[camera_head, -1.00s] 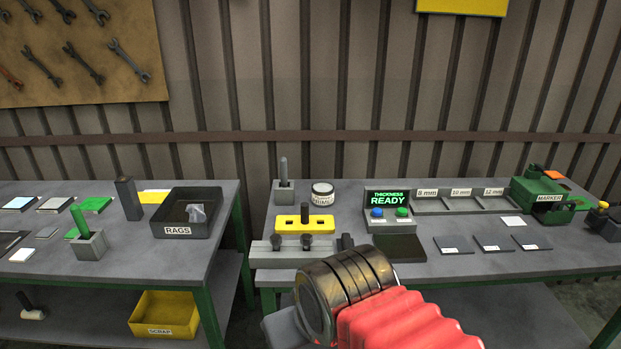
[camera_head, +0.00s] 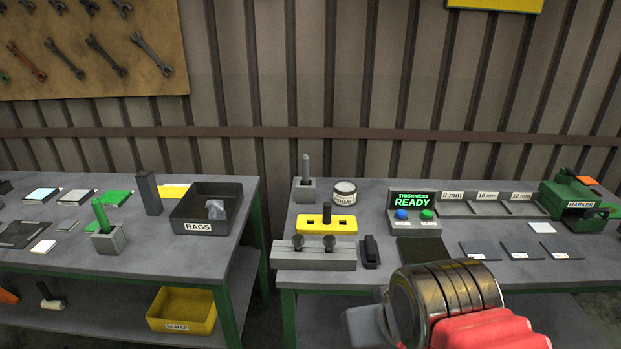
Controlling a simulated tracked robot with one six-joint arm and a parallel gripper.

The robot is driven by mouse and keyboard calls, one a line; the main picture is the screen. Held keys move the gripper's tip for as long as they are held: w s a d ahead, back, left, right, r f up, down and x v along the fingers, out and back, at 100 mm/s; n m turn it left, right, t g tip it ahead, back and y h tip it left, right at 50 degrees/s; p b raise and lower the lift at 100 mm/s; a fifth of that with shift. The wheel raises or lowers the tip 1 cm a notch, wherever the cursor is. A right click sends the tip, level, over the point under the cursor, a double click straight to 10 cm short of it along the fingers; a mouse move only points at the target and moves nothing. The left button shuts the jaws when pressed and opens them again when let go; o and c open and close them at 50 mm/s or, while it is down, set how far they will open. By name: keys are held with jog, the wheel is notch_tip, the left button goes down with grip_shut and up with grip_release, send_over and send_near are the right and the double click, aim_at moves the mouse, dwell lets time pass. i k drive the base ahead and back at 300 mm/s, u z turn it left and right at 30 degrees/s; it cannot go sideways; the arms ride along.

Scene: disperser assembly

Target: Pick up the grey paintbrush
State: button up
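A grey upright handle (camera_head: 306,166), which looks like the grey paintbrush, stands in a small grey block holder (camera_head: 303,190) at the back left of the right table. Its lower end is hidden in the holder. A similar green handle (camera_head: 101,214) stands in a grey block (camera_head: 107,240) on the left table. My arm, with a red sleeve and a dark metal joint, shows at the bottom right, in front of the right table. A grey part of my gripper (camera_head: 366,327) shows at its left, apart from the grey handle. The fingers cannot be made out.
Beside the grey handle are a white labelled tin (camera_head: 345,193) and a yellow block (camera_head: 342,225). In front is a grey fixture with two dark knobs (camera_head: 314,259). The thickness display (camera_head: 413,209) stands to the right. A gap separates the two tables. A rags bin (camera_head: 191,219) is on the left table.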

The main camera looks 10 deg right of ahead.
aim_at(305, 159)
jog(key=i, duration=1)
